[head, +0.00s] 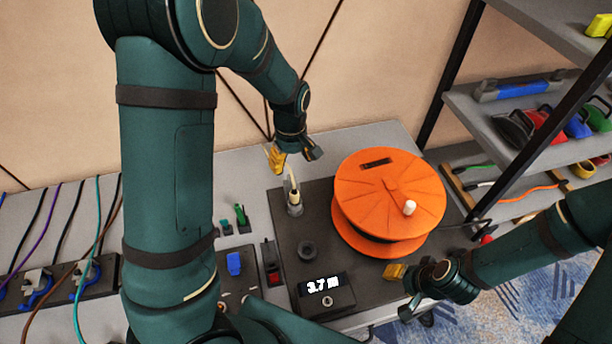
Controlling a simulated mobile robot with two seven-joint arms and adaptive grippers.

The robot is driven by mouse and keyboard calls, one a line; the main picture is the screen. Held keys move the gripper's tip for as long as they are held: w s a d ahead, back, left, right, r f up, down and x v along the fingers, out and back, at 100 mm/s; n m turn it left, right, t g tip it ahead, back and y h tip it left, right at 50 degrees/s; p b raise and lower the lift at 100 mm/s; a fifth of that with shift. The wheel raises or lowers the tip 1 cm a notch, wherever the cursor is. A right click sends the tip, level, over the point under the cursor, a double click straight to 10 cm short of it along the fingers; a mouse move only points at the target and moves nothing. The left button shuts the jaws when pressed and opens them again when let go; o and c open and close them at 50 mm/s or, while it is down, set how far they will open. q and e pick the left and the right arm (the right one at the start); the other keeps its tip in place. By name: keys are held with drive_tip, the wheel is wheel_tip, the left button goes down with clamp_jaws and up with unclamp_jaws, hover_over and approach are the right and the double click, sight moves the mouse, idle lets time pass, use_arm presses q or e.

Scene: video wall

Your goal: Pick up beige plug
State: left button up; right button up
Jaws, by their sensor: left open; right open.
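A small beige plug (294,197) stands upright in a grey round holder on the dark panel (330,200), left of the orange reel. A pale thin piece rises from its top toward my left gripper. My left gripper (293,160) is open above the plug, its yellow-padded finger to the left and its dark finger to the right. I cannot tell whether it touches the plug's top. My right gripper (401,289) is open and empty at the panel's right front edge, below the reel.
A large orange cable reel (390,185) with a white knob fills the panel's right side. Small green and blue parts, sockets and cables are at left. A loaded shelf (500,100) stands right.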

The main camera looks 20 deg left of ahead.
sight(294, 189)
drive_tip(key=shift+w, duration=0.35)
use_arm(q)
wheel_tip(294, 189, down, 8)
drive_tip(key=shift+w+f+b, duration=0.1)
drive_tip(key=shift+f+b, duration=0.05)
drive_tip(key=shift+b, duration=0.55)
use_arm(e)
drive_tip(key=shift+s+f, duration=0.3)
drive_tip(key=shift+f, duration=0.3)
use_arm(q)
drive_tip(key=f, duration=0.2)
drive_tip(key=s+f, duration=0.1)
drive_tip(key=f, duration=0.1)
drive_tip(key=shift+d+f+b, duration=0.1)
drive_tip(key=shift+f+b, duration=0.15)
drive_tip(key=shift+b, duration=0.05)
use_arm(e)
drive_tip(key=shift+f, duration=0.3)
use_arm(q)
drive_tip(key=shift+w+f, duration=0.15)
drive_tip(key=shift+f, duration=0.3)
use_arm(e)
drive_tip(key=shift+s, duration=0.1)
use_arm(q)
clamp_jaws()
